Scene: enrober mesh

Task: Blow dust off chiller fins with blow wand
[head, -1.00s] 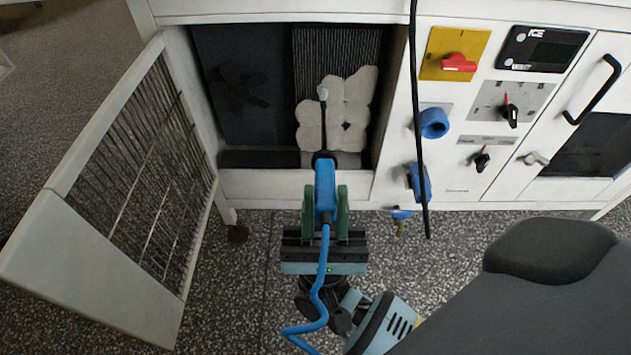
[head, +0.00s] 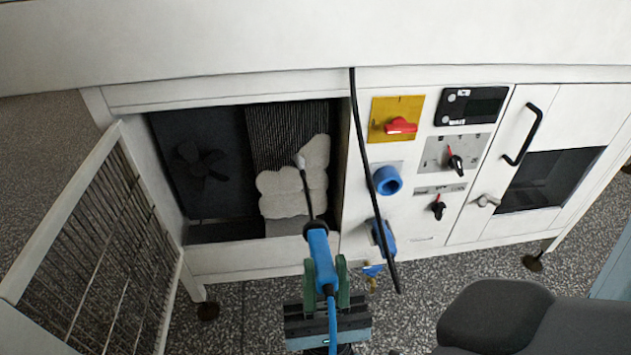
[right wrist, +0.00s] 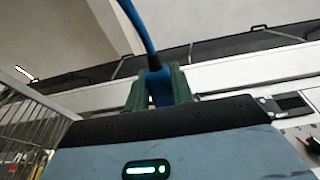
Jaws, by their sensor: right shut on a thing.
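My right gripper (head: 326,285) is shut on the blue blow wand (head: 320,255). The wand's thin dark tube points up into the open bay, and its pale tip (head: 299,160) is in front of the chiller fins (head: 285,130). Pale grey dust (head: 300,185) covers the lower and right part of the fins; the upper left fins show dark and bare. Whether the tip touches the dust I cannot tell. In the right wrist view the wand's blue end and hose (right wrist: 140,30) rise between the green fingers (right wrist: 158,85). My left gripper is not in view.
A mesh door (head: 95,250) stands open at the left of the bay. A dark fan (head: 200,165) sits left of the fins. A black cable (head: 362,150) hangs before the panel with a red switch (head: 401,125), knobs and a blue ring holder (head: 387,180).

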